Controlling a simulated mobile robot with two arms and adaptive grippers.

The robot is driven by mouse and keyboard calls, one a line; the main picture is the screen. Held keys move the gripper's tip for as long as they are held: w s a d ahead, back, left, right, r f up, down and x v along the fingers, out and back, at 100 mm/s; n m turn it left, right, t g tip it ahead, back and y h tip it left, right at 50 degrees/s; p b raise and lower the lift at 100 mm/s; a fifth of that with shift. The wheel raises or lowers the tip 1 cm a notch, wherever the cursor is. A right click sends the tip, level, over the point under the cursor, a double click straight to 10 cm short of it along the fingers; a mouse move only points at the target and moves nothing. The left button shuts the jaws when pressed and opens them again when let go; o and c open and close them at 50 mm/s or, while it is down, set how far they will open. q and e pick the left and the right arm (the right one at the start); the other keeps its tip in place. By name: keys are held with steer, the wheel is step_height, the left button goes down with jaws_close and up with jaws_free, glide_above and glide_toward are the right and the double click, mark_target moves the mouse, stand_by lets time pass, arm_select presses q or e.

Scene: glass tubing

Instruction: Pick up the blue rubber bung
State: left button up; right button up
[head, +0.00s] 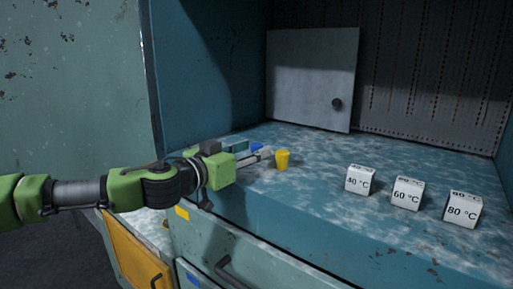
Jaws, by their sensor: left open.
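The blue rubber bung (256,148) shows as a small patch of blue just behind the fingers of my left gripper (262,155), on the teal worktop. Part of it is hidden by the gripper. My left gripper reaches in from the left, low over the worktop, and is open. I cannot tell whether the bung lies between the fingers or behind them. A yellow bung (282,160) stands upright just right of the fingertips. My right gripper is not in view.
White blocks marked 40 °C (360,181), 60 °C (407,194) and 80 °C (463,210) stand in a row on the right. A grey panel with a knob (311,80) stands at the back. The worktop (330,229) is clear in front of the blocks.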

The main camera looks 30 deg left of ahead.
arm_select(q)
steer(key=shift+w+f, duration=0.15)
steer(key=shift+w, duration=0.5)
steer(key=shift+w+d, duration=0.2)
steer(key=c, duration=0.9)
